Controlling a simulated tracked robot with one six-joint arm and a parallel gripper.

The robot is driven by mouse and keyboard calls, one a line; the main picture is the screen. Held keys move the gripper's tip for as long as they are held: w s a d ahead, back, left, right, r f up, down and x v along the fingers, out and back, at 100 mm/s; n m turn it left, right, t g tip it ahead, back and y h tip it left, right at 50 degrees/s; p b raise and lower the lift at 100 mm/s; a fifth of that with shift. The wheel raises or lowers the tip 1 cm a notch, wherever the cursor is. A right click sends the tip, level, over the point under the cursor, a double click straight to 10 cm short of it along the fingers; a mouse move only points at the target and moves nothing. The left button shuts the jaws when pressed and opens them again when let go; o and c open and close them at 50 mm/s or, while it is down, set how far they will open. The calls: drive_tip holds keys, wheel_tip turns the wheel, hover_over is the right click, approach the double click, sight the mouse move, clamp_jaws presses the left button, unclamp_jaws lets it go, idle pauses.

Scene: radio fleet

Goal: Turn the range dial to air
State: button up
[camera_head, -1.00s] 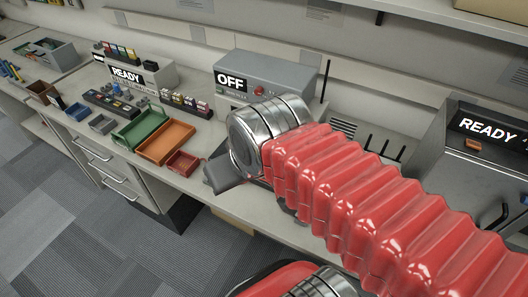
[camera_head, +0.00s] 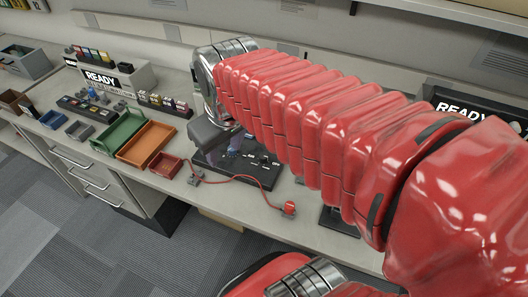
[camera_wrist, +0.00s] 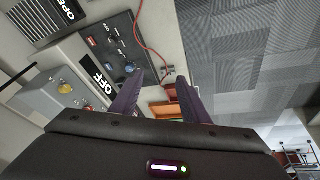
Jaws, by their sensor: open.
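A black control panel (camera_head: 268,174) lies on the bench below my forearm in the head view, partly hidden by my arm. In the wrist view the panel (camera_wrist: 98,57) shows at upper left, with several small knobs and a blue-marked control (camera_wrist: 109,33). I cannot read its markings or tell which control is the range dial. My gripper (camera_wrist: 158,98) is open and empty in the wrist view, its two dark fingers apart, with the panel beyond and left of them. In the head view the fingers are largely hidden and blurred near the panel.
A red cable (camera_head: 240,178) runs along the bench by the panel. Green (camera_head: 120,131) and orange (camera_head: 147,144) trays sit to the left. A READY unit (camera_head: 466,108) stands right.

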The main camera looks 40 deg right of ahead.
drive_tip(key=w+d+f+n+g, duration=0.2)
drive_tip(key=w+d+f, duration=0.1)
drive_tip(key=w+d, duration=0.5)
drive_tip(key=g, duration=0.2)
hover_over(264, 155)
drive_tip(key=shift+n+y, duration=0.3)
drive_tip(key=shift+n, duration=0.1)
wheel_tip(264, 155, down, 5)
drive_tip(key=shift+a+f, duration=0.1)
wheel_tip(264, 155, down, 14)
drive_tip(key=shift+r, duration=0.1)
drive_tip(key=shift+c, duration=0.5)
drive_tip(key=c, duration=0.9)
drive_tip(key=shift+c, duration=0.3)
